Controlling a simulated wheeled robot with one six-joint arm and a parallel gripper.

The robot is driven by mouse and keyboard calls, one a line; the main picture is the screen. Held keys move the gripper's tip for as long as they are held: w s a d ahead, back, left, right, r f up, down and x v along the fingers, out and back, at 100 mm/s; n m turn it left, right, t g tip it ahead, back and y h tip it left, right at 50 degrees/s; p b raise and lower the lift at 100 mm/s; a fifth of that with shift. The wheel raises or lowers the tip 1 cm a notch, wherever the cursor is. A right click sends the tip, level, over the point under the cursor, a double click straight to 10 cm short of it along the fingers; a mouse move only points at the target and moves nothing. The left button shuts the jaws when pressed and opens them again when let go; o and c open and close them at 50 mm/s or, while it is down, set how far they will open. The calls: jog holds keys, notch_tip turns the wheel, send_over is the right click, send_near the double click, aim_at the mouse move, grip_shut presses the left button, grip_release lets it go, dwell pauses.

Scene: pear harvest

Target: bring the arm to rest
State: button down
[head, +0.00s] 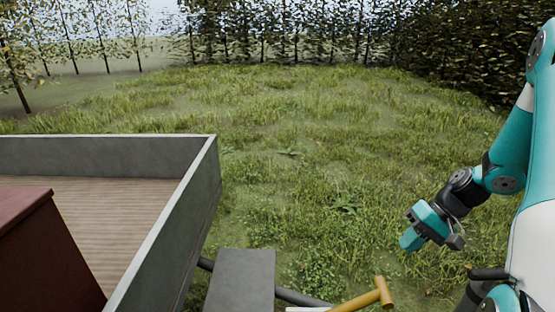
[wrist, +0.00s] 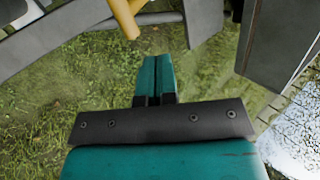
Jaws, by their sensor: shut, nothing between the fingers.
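My arm, teal and white with dark joints, hangs at the right of the head view. My gripper (head: 411,240) points down and to the left above the grass, clear of the trailer. In the wrist view the two teal fingers of my gripper (wrist: 157,60) lie side by side, shut, with nothing between them. Grass shows below and around the fingertips.
A grey-walled trailer (head: 205,185) with a plank floor stands at the left, holding a dark red box (head: 45,245). A grey block (head: 240,280) and a yellow bar (head: 362,299) are at the bottom. Open grass (head: 300,130) spreads ahead, with trees behind.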

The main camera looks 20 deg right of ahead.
jog(key=w+a+r+n+g+h+p, duration=0.2)
jog(key=a+r+n+p, duration=0.3)
jog(key=a+r, duration=1.3)
jog(key=s+a+r+n+p, duration=0.1)
jog(key=s+a+r+n, duration=0.6)
jog(key=s+a, duration=0.6)
notch_tip(320, 180, up, 2)
jog(key=shift+s+a+r+h+p, duration=0.1)
jog(key=shift+s+a+h+p, duration=0.05)
jog(key=shift+a+h+p, duration=0.25)
